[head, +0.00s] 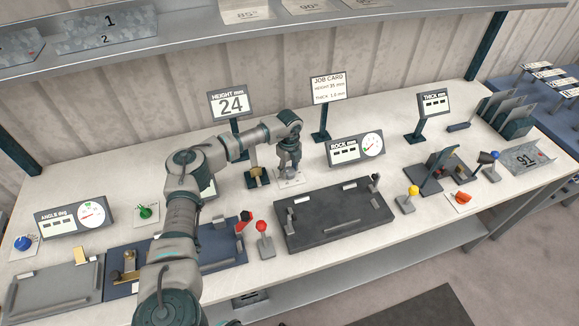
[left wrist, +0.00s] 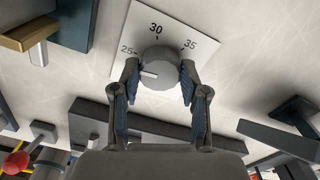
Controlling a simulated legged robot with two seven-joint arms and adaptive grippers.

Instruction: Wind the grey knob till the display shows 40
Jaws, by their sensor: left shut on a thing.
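The grey knob (left wrist: 160,66) sits on a white dial plate (left wrist: 122,62) marked 25, 30 and 35 in the left wrist view. Its white pointer mark points left, just below the 25. My left gripper (left wrist: 160,74) is shut on the knob, one finger on each side. In the head view my left gripper (head: 289,172) is over the plate and hides most of the knob. The height display (head: 231,104) stands behind it and reads 24. My right gripper is not in view.
A job card (head: 328,88) reads height 35. The rock display (head: 356,149) stands right of my gripper, and a brass-coloured part (head: 258,175) is close on its left. A dark plate fixture (head: 335,221) lies in front. A red-knobbed lever (head: 263,238) stands front left.

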